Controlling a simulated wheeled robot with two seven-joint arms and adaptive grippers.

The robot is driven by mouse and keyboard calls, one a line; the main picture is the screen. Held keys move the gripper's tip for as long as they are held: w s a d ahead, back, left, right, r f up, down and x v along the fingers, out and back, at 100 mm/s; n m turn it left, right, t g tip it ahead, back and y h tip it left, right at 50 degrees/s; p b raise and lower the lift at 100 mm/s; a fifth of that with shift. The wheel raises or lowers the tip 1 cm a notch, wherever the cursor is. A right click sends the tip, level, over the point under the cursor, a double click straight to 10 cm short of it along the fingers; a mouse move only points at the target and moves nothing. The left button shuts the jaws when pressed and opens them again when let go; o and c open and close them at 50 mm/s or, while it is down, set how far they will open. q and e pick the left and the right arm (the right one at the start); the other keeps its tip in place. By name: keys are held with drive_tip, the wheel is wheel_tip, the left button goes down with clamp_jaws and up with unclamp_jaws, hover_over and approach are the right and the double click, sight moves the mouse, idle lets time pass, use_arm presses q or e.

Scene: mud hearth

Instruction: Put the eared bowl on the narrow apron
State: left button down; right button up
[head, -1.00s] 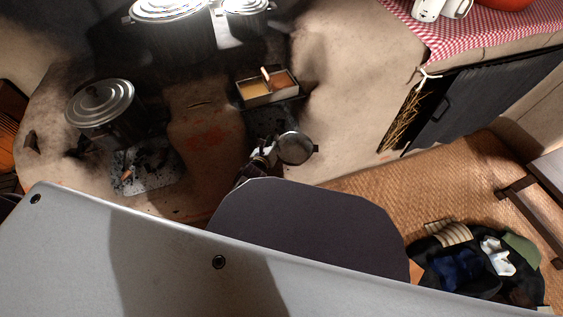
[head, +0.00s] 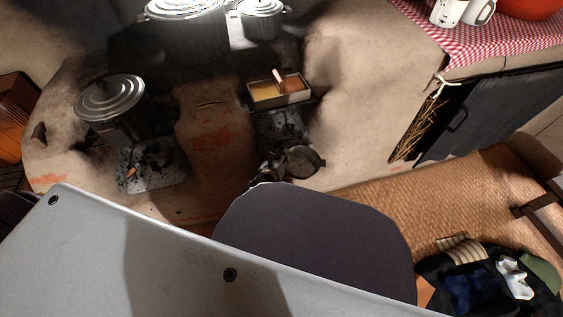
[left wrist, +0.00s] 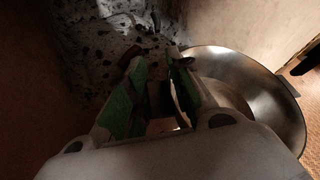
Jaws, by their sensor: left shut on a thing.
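The eared bowl (head: 304,163) is a round, shiny metal bowl with small side ears. My left gripper (head: 268,172) is shut on it at its left side in the head view. In the left wrist view the bowl (left wrist: 262,80) spreads to the right of the left gripper's fingers (left wrist: 158,78), its hollow inside visible. A narrow grey, ash-strewn apron (head: 281,128) lies just beyond the bowl, below a hearth opening. A speckled ashy surface, probably this apron (left wrist: 105,45), shows past the fingers. I cannot tell the bowl's height above it. My right gripper is out of view.
A divided tray (head: 290,97) stands behind the narrow apron. A wider ashy apron (head: 150,170) and a lidded pot (head: 112,100) are at left. Large lidded pots (head: 186,30) stand at the back. A woven mat (head: 440,190) and clothes (head: 480,280) lie at right.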

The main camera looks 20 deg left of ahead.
use_arm(q)
drive_tip(key=shift+f+b, duration=0.9)
drive_tip(key=shift+f, duration=0.95)
drive_tip(key=c, duration=1.3)
unclamp_jaws()
drive_tip(key=shift+s, duration=0.1)
